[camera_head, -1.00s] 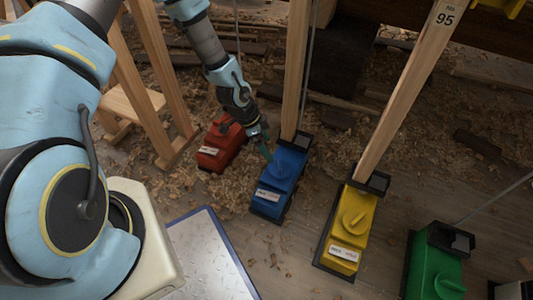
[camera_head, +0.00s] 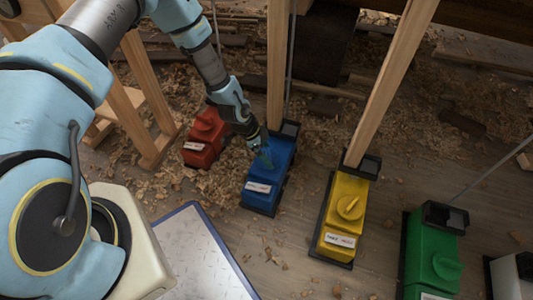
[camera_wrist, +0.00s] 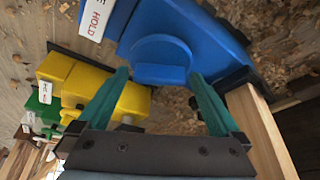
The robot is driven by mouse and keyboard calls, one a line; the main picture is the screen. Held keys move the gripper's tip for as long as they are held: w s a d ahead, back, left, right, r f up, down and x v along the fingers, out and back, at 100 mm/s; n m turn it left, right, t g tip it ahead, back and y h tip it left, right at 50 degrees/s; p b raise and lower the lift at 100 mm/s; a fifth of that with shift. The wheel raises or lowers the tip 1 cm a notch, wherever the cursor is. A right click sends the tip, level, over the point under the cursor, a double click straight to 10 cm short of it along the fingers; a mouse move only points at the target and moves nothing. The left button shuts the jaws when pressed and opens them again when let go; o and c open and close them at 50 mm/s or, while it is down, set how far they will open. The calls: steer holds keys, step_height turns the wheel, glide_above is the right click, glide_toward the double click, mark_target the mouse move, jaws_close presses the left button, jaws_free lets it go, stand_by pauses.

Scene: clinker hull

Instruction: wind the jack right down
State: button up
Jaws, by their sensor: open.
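A blue jack (camera_head: 268,178) stands on the floor among wood shavings, with a timber prop rising from its far end. Its rounded knob (camera_wrist: 162,50) shows in the wrist view, beside a white label partly reading "HOLD" (camera_wrist: 96,18). My gripper (camera_wrist: 158,76) is open, its two green fingers on either side of the knob's near edge. I cannot tell whether they touch it. In the head view my gripper (camera_head: 264,158) is over the blue jack's top and hides its knob.
A red jack (camera_head: 206,138) stands to the left, a yellow jack (camera_head: 338,235) with a winged knob and a green jack (camera_head: 425,265) to the right. Timber props and a thin rod rise close to my arm. A metal-topped plate (camera_head: 200,250) lies in front.

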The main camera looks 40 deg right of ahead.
steer(key=shift+c, duration=0.4)
steer(key=c, duration=1.1)
steer(key=shift+c, duration=0.2)
steer(key=shift+n+p, duration=0.3)
steer(key=shift+s+r+n+t+p, duration=0.1)
steer(key=shift+s+n+t+p, duration=0.1)
steer(key=shift+n+t+p, duration=0.6)
steer(key=n+p, duration=0.1)
steer(key=n, duration=0.2)
steer(key=n+t+p, duration=0.1)
steer(key=n, duration=0.2)
steer(key=n+t+p, duration=0.1)
steer(key=n, duration=0.1)
steer(key=shift+s+n+t+p, duration=0.1)
steer(key=shift+n+t+p, duration=0.2)
steer(key=shift+n+p, duration=0.1)
